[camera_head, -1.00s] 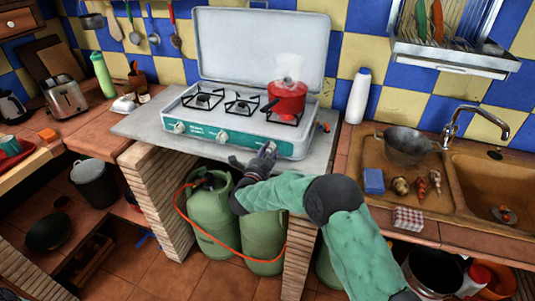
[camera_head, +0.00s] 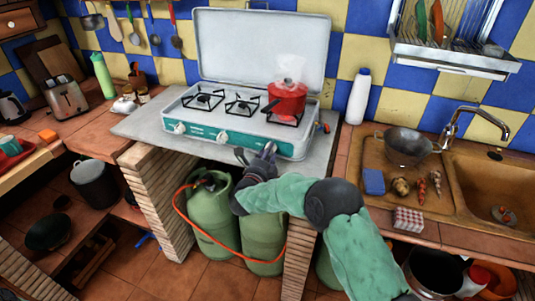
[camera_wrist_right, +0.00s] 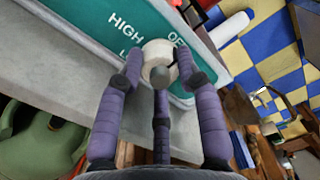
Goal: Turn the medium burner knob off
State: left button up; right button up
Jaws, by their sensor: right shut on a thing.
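The white stove (camera_head: 240,86) has a teal front panel (camera_head: 200,132) with three white knobs. My right gripper (camera_head: 256,153) is at the rightmost knob. In the right wrist view its purple fingers (camera_wrist_right: 158,70) are closed around the sides of this white knob (camera_wrist_right: 158,49). Around the knob the panel reads "HIGH", "OFF" and a partly hidden word starting with "L". The knob's exact setting is hard to read. The left knob (camera_head: 179,127) and the middle knob (camera_head: 221,137) are free. My left gripper is not in view.
A steaming red pot (camera_head: 288,98) stands on the right burner. A grey slab (camera_head: 140,125) carries the stove. Green gas cylinders (camera_head: 212,215) with an orange hose stand below. A white bottle (camera_head: 358,97) and the sink (camera_head: 490,185) are to the right.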

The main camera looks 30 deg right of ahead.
jog(key=shift+s+d, duration=0.15)
jog(key=shift+d, duration=0.15)
jog(key=o, duration=1.1)
jog(key=shift+s+d, duration=0.1)
jog(key=shift+s, duration=0.05)
jog(key=shift+o, duration=0.2)
jog(key=shift+a, duration=0.25)
jog(key=shift+a, duration=0.2)
jog(key=v, duration=1.1)
jog(key=shift+s, duration=0.2)
jog(key=shift+a, duration=0.1)
